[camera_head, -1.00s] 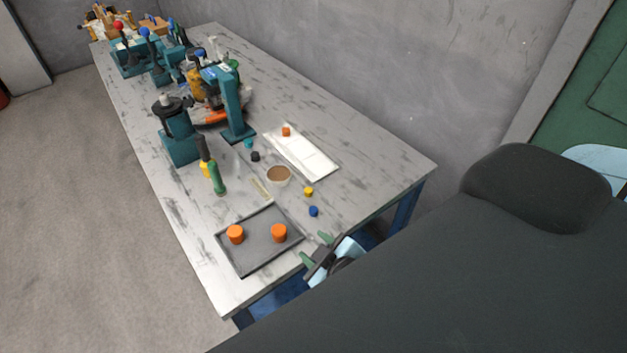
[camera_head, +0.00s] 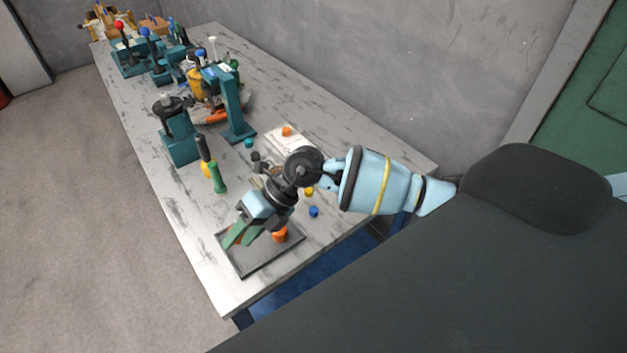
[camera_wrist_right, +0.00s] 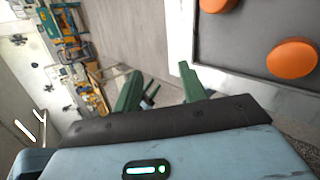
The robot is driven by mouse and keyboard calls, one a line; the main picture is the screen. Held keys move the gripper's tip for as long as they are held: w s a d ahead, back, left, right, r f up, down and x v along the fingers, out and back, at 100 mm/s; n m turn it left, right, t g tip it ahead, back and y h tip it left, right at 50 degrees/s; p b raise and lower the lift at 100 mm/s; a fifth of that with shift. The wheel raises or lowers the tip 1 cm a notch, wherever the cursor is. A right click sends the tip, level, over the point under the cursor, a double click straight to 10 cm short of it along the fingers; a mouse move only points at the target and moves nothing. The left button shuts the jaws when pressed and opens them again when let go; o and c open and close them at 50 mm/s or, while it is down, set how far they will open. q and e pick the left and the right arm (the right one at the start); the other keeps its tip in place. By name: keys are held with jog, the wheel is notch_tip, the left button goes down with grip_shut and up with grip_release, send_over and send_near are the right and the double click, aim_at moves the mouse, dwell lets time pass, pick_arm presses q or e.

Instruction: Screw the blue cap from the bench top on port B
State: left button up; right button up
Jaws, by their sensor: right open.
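The small blue cap (camera_head: 314,211) lies on the bench top (camera_head: 345,222), near its edge and below my right forearm. My right gripper (camera_head: 240,234) is open and empty. Its green fingers are over the dark tray, left of the blue cap and apart from it. The open fingers also show in the right wrist view (camera_wrist_right: 162,90), with nothing between them. I cannot make out port B or its label; my arm covers part of the bench middle. My left gripper is not in view.
The dark tray (camera_head: 262,262) holds orange round parts (camera_head: 280,235), two of them visible in the wrist view (camera_wrist_right: 291,58). A yellow cap (camera_head: 309,191) lies near the blue one. A green-handled tool (camera_head: 217,178) and teal stand (camera_head: 235,110) are farther back.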

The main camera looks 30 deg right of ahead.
aim_at(314, 209)
jog(key=w+d+h, duration=0.1)
jog(key=d, duration=0.2)
jog(key=w+d+f+h, duration=0.1)
jog(key=d+h, duration=0.1)
jog(key=d, duration=0.2)
jog(key=w+d+h, duration=0.1)
jog(key=d+h, duration=0.1)
jog(key=d, duration=0.1)
jog(key=shift+d+f, duration=0.25)
jog(key=shift+f, duration=0.05)
jog(key=w+d+r+m+h, duration=0.1)
jog(key=d+h, duration=0.3)
jog(key=d, duration=0.5)
jog(key=shift+w+d+r+g+h, duration=0.2)
jog(key=shift+w+r+g+h, duration=0.1)
jog(key=shift+g, duration=0.1)
jog(key=shift+f, duration=0.15)
